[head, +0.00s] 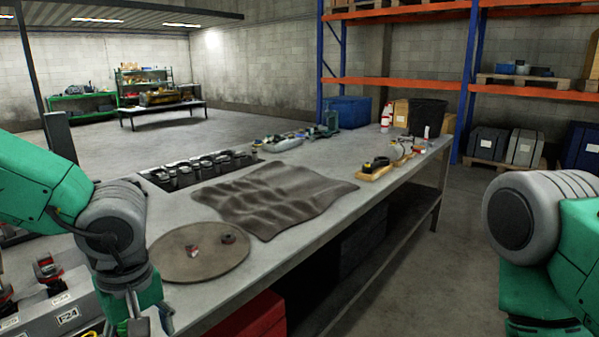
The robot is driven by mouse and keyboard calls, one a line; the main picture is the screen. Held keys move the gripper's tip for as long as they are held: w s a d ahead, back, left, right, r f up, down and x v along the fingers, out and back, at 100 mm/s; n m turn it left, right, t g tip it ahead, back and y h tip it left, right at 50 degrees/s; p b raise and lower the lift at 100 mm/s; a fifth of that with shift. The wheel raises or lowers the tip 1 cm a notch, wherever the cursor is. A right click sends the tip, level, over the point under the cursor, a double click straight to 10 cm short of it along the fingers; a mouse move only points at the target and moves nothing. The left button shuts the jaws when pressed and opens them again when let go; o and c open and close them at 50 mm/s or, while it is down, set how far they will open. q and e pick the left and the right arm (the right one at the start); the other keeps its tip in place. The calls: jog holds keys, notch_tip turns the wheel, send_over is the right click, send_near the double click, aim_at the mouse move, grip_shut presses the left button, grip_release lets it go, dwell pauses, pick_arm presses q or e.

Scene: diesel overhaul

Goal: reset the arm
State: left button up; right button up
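My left arm comes in from the left edge, green with grey joints, and bends down at the front-left corner of the workbench. My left gripper (142,318) points down at the bottom edge of the head view. Its fingertips are cut off, so I cannot see whether it is open or holds anything. My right arm shows at the right edge, over the floor beside the bench. Its gripper is out of the picture.
The long grey workbench (345,165) carries a round brown board (208,268) with small parts, a crumpled dark cloth (270,198), a tray of parts (197,170) and a black bin (427,117). A red box (262,322) sits below. Shelving stands behind.

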pick_arm(q)
jog(key=s+a+f+m+t+y+b, duration=0.1)
jog(key=a+f+m+t, duration=0.15)
jog(key=f, duration=0.75)
jog(key=s+a+f+m+t+y+b, duration=0.15)
jog(key=a+f, duration=0.25)
jog(key=f, duration=0.5)
jog(key=s+f+m+g+h, duration=0.1)
jog(key=s+f+m, duration=0.2)
jog(key=s+f, duration=0.2)
jog(key=s+d+f+m+g+h, duration=0.1)
jog(key=s+f, duration=0.5)
jog(key=s, duration=0.6)
jog(key=shift+d+f+m+g+h+b, duration=0.15)
jog(key=shift+m+g+h+b, duration=0.15)
jog(key=shift+m+g+h, duration=0.7)
pick_arm(e)
jog(key=shift+w+a+f, duration=0.1)
jog(key=shift+w+f, duration=0.05)
jog(key=shift+f, duration=0.65)
jog(key=shift+w+a+f, duration=0.1)
jog(key=shift+w+f, duration=0.05)
jog(key=shift+f, duration=0.65)
pick_arm(q)
jog(key=shift+a+f+y, duration=0.1)
jog(key=shift+a+y, duration=0.15)
pick_arm(e)
jog(key=shift+a, duration=0.2)
